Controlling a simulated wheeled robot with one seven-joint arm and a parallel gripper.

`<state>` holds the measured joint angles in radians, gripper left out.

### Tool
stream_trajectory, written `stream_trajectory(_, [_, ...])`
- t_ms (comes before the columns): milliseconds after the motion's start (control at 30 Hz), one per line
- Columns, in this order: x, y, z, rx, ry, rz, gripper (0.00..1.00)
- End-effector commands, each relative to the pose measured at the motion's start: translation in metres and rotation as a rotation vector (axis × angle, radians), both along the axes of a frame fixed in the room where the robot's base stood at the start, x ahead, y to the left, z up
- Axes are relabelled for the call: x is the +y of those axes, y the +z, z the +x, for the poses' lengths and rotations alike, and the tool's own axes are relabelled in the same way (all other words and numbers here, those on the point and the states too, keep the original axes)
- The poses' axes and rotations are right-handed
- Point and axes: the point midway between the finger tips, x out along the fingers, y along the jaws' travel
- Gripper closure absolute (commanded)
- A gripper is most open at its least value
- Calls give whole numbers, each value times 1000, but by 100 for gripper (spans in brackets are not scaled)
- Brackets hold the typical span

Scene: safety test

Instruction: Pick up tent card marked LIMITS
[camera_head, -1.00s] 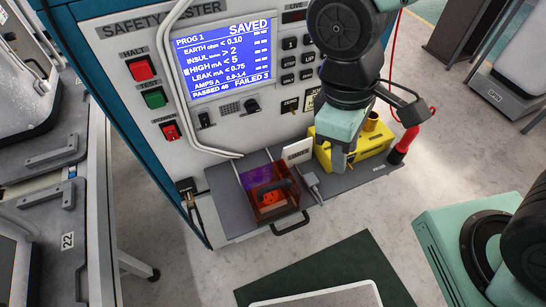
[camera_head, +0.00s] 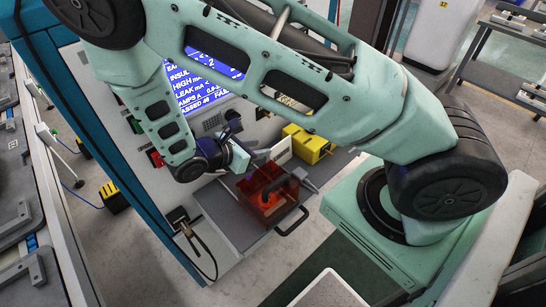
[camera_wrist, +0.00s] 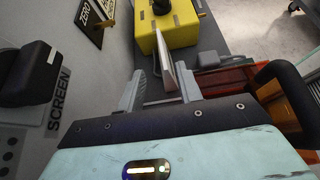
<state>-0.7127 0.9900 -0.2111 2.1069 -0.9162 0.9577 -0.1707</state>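The tent card (camera_head: 281,150) is white and stands upright on the grey shelf of the safety tester, between the orange box and the yellow box. Its lettering cannot be read now. In the wrist view the card (camera_wrist: 168,66) shows almost edge-on, between the two grey fingers of my gripper (camera_wrist: 160,72). The fingers are apart, with a visible gap between the left finger and the card. The right finger looks close to the card; whether it touches is unclear. In the head view my gripper (camera_head: 261,157) is just left of the card, its fingers partly hidden.
A transparent orange box (camera_head: 268,195) with a dark handle stands on the shelf (camera_head: 229,215), close to the card. A yellow box (camera_head: 306,143) is behind it to the right. A grey connector (camera_wrist: 218,59) lies beside the card. The tester panel (camera_wrist: 100,95) is close on the left.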

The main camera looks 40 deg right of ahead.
Motion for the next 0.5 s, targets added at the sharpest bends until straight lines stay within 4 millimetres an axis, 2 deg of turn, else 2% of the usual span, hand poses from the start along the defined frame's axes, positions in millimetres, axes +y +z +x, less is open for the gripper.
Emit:
stream_trajectory(267, [-27, -10, -1, 4, -3, -3, 65])
stream_trajectory(500, [-59, -22, -2, 3, -4, -3, 65])
